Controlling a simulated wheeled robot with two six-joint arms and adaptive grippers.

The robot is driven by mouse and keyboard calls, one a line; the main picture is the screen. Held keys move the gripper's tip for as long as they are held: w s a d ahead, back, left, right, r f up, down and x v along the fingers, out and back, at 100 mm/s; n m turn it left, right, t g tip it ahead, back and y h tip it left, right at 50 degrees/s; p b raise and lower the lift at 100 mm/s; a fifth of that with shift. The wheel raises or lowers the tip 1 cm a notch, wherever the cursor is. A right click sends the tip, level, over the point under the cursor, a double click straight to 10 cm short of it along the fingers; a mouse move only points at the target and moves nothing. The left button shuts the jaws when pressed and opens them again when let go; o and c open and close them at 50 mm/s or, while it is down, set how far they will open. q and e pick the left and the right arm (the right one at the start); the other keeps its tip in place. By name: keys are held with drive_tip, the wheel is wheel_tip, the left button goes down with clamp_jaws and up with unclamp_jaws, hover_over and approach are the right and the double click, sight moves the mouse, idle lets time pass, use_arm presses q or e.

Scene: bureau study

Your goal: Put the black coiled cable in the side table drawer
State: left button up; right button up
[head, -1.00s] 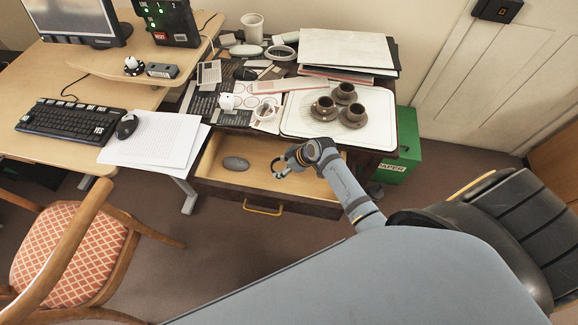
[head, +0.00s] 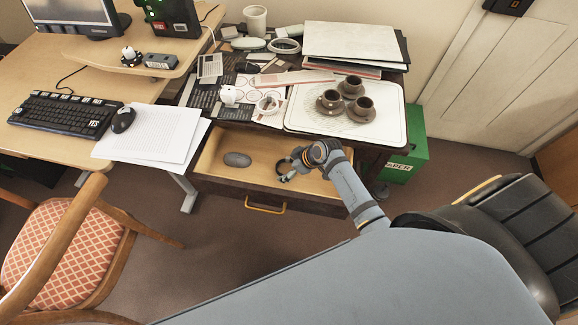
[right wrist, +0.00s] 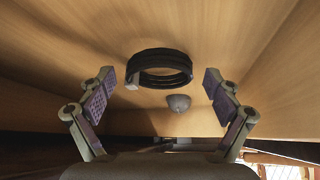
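The side table drawer (head: 255,150) is pulled open, with its brass handle at the front. My right gripper (head: 287,168) is over the right part of the drawer. In the right wrist view its two fingers (right wrist: 162,95) are spread wide. The black coiled cable (right wrist: 160,68) shows between and beyond the fingertips, with a gap on each side, against the drawer's wooden bottom. I cannot tell from this whether it rests fully on the bottom. My left gripper is not in view.
A grey rounded object (head: 237,159) lies in the drawer's left part. The side table top holds a white tray (head: 300,120) with several brown cups, folders (head: 350,42) and papers. A green bin (head: 408,155) stands right of it. A chair (head: 65,250) stands at the left.

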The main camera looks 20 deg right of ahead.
drive_tip(key=shift+r, duration=0.25)
drive_tip(key=p+v, duration=0.2)
drive_tip(key=v, duration=1)
drive_tip(key=shift+p, duration=0.3)
